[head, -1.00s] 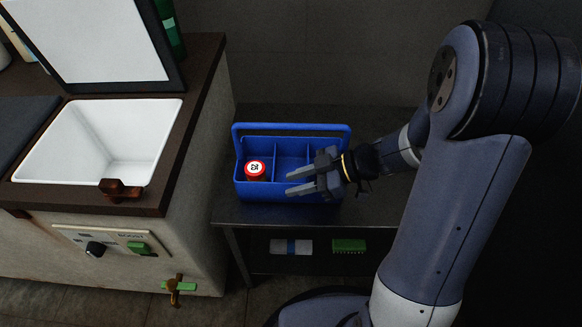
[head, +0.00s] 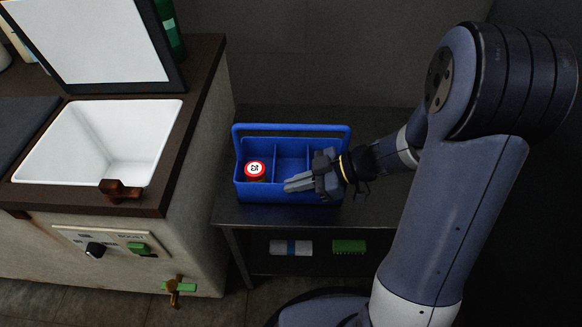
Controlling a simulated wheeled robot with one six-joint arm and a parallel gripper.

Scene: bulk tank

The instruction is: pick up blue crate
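The blue crate (head: 250,190) stands upright on a dark metal table. It is an open carrier with inner dividers and a raised handle bar (head: 290,127) along its back. A jar with a red and white lid (head: 255,169) sits in its left compartment. My gripper (head: 287,185) reaches in from the right, over the front right part of the crate, fingers pointing left. Its fingers lie close together with nothing visible between them. The gripper hides part of the crate's right side and front wall. I cannot tell whether it touches the crate. The handle is clear of the fingers.
The table (head: 235,213) has bare room behind the crate. A white and blue roll (head: 291,247) and a green brush-like item (head: 348,246) lie on its lower shelf. At left stands the tank (head: 150,250) with an open white basin (head: 105,140) and raised lid (head: 95,40).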

